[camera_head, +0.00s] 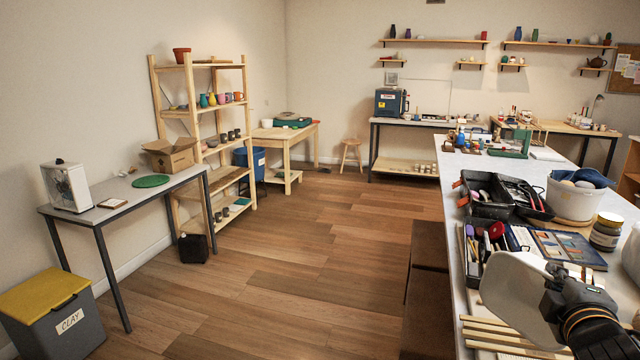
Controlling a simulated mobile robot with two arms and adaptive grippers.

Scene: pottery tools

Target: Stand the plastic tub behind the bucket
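A white, rounded plastic tub (515,292) is at the lower right, tilted and close to the camera, above the near part of the long table. My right gripper (553,298) reaches in from the lower right and appears shut on the tub's right side; the fingertips are partly hidden. The bucket (573,202) is off-white and stands on the same table, farther back than the tub. Round pale things and blue cloth fill its top. My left gripper is out of view.
The long table (460,300) is crowded. A black toolbox (487,207) is left of the bucket, and a lidded jar (606,232) is at its front right. Books (565,248) and wooden strips (500,338) lie nearer. Some tabletop behind the bucket looks clear.

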